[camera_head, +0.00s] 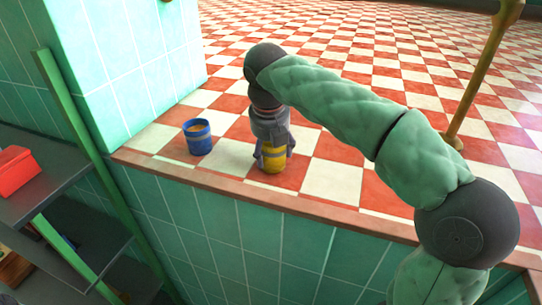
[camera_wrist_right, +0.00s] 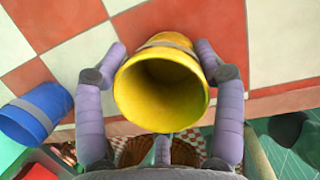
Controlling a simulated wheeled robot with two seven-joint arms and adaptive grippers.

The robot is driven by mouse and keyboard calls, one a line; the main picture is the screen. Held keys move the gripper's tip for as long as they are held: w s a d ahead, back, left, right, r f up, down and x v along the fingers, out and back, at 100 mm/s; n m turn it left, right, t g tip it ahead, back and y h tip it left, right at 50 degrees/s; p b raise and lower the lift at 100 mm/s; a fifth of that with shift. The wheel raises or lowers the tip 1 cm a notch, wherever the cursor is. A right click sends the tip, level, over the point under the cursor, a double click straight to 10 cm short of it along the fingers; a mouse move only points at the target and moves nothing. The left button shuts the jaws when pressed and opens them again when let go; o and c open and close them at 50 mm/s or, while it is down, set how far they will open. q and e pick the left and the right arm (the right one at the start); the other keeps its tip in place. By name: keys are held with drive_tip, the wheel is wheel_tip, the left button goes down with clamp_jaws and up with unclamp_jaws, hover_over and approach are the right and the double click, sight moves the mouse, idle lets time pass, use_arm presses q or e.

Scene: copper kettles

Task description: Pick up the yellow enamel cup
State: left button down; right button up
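The yellow enamel cup (camera_head: 274,160) stands on the checkered counter near its front edge. My right gripper (camera_head: 272,147) comes down over it from above and hides its upper part. In the right wrist view the cup (camera_wrist_right: 160,92) shows its open, empty mouth and a grey band. There my right gripper's fingers (camera_wrist_right: 161,52) lie on both sides of the cup, close against its wall. I cannot tell whether they press on it or leave a small gap. My left gripper is not in view.
A blue cup (camera_head: 198,137) with brownish contents stands left of the yellow cup; it also shows in the right wrist view (camera_wrist_right: 35,112). A green tiled pillar (camera_head: 125,70) rises at the back left. The counter (camera_head: 325,178) is clear to the right. A red box (camera_head: 15,172) sits on a dark shelf below left.

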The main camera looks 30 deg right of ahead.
drive_tip(key=c, duration=0.3)
